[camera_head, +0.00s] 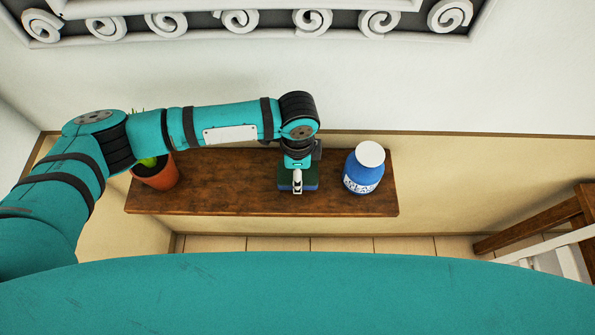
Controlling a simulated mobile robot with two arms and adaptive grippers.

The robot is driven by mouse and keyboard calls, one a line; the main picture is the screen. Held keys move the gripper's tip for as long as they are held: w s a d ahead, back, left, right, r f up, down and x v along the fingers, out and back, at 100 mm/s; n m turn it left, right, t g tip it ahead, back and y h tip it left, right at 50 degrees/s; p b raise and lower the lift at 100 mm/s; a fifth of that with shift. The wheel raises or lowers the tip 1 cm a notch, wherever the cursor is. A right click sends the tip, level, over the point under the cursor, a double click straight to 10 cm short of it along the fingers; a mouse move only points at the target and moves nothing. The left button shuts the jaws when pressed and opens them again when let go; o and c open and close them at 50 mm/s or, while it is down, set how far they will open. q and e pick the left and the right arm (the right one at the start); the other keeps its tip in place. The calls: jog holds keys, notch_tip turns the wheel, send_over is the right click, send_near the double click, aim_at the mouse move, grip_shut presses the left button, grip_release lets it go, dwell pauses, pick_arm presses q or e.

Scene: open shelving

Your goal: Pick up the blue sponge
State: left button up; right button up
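The blue sponge (311,183) lies on the brown wooden shelf, with a dark green top and a blue edge showing. My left arm reaches in from the left, and its gripper (297,188) points down over the sponge. The gripper hides the middle of the sponge. The fingers are small and seen from above, so I cannot tell whether they are open or shut, or whether they touch the sponge. My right gripper is not in view.
A blue bottle (362,178) with a white lid stands close to the right of the sponge. A potted plant (158,178) stands at the shelf's left end, partly behind my arm. The wooden shelf (225,190) is bare between them. A wooden chair-like frame (530,225) is at the right.

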pick_arm(q)
jog(key=shift+r, duration=0.3)
notch_tip(320, 180, up, 2)
jog(key=shift+r+b, duration=0.1)
jog(key=shift+b, duration=0.55)
jog(key=s+d+r+b, duration=0.1)
jog(key=s+d+b, duration=0.1)
jog(key=s, duration=1.4)
jog(key=shift+d+r+b, duration=0.15)
jog(key=shift+r+b, duration=0.25)
jog(key=shift+b, duration=0.45)
